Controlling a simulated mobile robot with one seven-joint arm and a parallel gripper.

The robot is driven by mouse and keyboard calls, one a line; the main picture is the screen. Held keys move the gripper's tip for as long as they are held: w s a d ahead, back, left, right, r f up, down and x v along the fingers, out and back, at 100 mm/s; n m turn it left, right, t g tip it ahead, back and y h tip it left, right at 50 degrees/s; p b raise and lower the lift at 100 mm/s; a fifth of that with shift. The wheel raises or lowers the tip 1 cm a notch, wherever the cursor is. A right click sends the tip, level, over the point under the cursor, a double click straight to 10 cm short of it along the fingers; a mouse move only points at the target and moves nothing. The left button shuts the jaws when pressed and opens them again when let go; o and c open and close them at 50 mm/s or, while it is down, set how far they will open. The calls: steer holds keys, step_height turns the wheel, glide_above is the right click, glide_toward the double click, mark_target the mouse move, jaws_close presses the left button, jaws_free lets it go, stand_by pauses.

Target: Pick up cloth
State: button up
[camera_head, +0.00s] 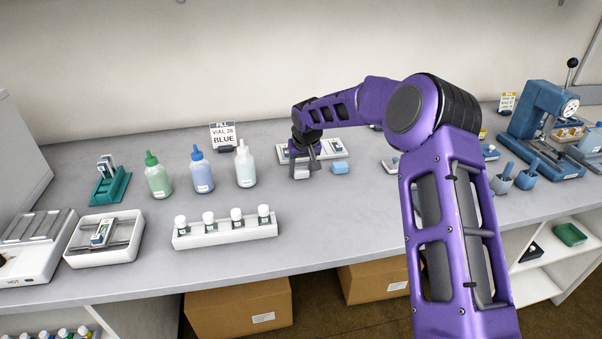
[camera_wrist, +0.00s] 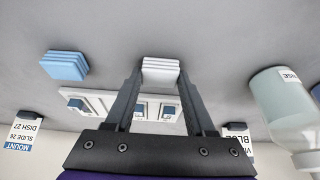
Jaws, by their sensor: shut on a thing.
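A white folded cloth (camera_wrist: 160,70) sits between the fingertips of my gripper (camera_wrist: 160,78) in the wrist view. My gripper is shut on it, one finger on each side. In the head view my gripper (camera_head: 302,162) points down at the back of the bench, and the white cloth (camera_head: 299,174) shows just below it. A blue folded cloth (camera_head: 340,168) lies to the right, apart from my gripper; it also shows in the wrist view (camera_wrist: 64,66). Whether the white cloth touches the bench is hard to tell.
A white slide holder (camera_head: 325,150) stands close behind my gripper. Green, blue and clear bottles (camera_head: 245,165) stand to the left, the clear one nearest. A white rack of capped vials (camera_head: 224,232) is at the front left. The bench (camera_head: 330,220) in front is clear.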

mark_target(301, 170)
steer(key=shift+c, duration=1.2)
steer(key=shift+r, duration=0.15)
step_height(301, 170, up, 10)
